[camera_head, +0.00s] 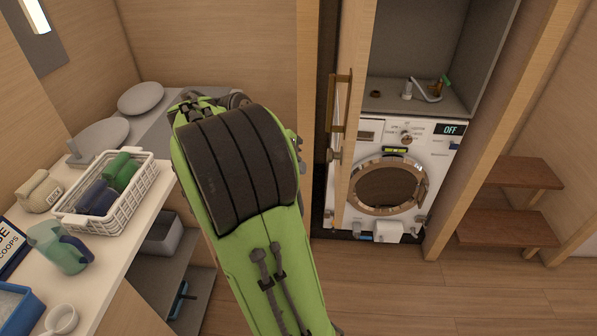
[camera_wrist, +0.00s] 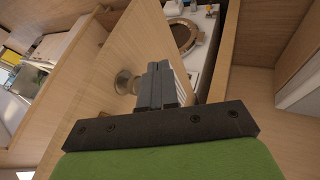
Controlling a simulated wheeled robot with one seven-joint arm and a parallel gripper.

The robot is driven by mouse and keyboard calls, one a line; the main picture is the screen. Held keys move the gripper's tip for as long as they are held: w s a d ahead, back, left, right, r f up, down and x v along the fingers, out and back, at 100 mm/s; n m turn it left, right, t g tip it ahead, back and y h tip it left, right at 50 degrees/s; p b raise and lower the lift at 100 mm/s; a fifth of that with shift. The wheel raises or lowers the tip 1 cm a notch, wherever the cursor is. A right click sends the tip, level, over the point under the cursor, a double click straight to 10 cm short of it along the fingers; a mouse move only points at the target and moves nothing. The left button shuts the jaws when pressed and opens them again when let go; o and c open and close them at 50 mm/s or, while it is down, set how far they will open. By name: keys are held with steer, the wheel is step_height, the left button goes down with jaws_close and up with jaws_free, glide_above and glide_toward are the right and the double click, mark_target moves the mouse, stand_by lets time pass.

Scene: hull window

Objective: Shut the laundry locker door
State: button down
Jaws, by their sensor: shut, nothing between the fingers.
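The wooden laundry locker door (camera_head: 353,60) stands open, almost edge-on in the head view, in front of the left part of the locker. It has a brass bar handle (camera_head: 338,103) and a round metal knob (camera_head: 334,156) below. In the wrist view the door panel (camera_wrist: 118,52) fills the left middle, with the round knob (camera_wrist: 127,83) on it. My gripper (camera_wrist: 166,85) is shut and empty, its fingers just right of the knob. I cannot tell whether they touch the door. My arm hides the gripper in the head view.
Inside the locker is a white washing machine (camera_head: 388,180) with a grey shelf (camera_head: 420,98) of small items above. Wooden steps (camera_head: 510,225) are to the right. The floor in front is clear.

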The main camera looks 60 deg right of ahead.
steer(key=s+d+f+b, duration=0.1)
steer(key=s+d+f, duration=0.4)
steer(key=d+f, duration=0.1)
steer(key=shift+s+b, duration=0.2)
steer(key=shift+b, duration=0.1)
